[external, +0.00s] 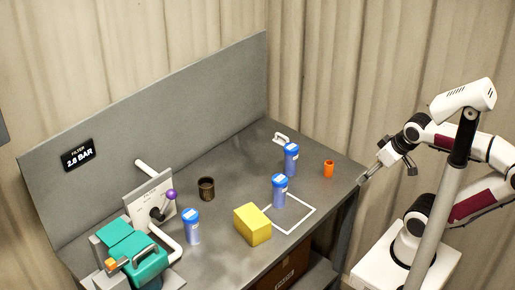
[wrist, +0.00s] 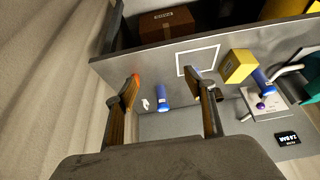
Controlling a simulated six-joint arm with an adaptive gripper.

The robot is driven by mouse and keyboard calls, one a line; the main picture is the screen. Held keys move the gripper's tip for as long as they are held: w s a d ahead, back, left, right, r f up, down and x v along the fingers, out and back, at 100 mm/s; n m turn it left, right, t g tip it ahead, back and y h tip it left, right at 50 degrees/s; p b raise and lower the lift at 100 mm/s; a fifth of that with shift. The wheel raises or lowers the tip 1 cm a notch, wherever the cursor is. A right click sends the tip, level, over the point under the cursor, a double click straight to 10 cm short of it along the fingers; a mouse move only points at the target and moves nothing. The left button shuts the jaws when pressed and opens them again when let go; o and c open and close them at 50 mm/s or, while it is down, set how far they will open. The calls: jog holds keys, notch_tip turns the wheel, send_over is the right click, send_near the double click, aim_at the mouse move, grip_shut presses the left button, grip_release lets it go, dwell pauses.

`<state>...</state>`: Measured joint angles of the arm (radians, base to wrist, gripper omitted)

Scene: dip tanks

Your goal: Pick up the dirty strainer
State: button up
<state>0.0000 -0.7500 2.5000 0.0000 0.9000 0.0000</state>
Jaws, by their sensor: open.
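The dirty strainer (external: 206,189) looks like a small dark brown, open-topped cylinder. It stands upright on the grey bench near the back panel, right of the valve with the purple knob. My gripper (external: 387,176) is off the bench's right end, far from the strainer, with nothing held. In the wrist view my gripper (wrist: 166,77) shows two separated fingers with an empty gap. A dark shape beside the right finger there may be the strainer, but I cannot tell.
A yellow block (external: 252,224) is at the front. An orange cup (external: 328,169) stands near the right edge. A teal-covered unit (external: 135,255) fills the left end. Bare bench lies around the strainer.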

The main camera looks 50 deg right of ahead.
jog(key=w+a+r+m+t+y, duration=0.2)
jog(key=w+a+m, duration=0.35)
jog(key=w, duration=0.45)
jog(key=w+a+r+m+t+y, duration=0.1)
jog(key=w+a+r+m+y, duration=0.2)
jog(key=w+a, duration=0.5)
jog(key=m+t+h, duration=0.5)
jog(key=m+h, duration=0.2)
jog(key=m, duration=2.2)
send_over(206, 190)
jog(key=s, duration=0.5)
notch_tip(206, 190, down, 17)
jog(key=shift+s+f+m+h, duration=0.25)
jog(key=shift+f+m+h, duration=0.2)
jog(key=shift+f, duration=0.35)
jog(key=shift+x, duration=1.35)
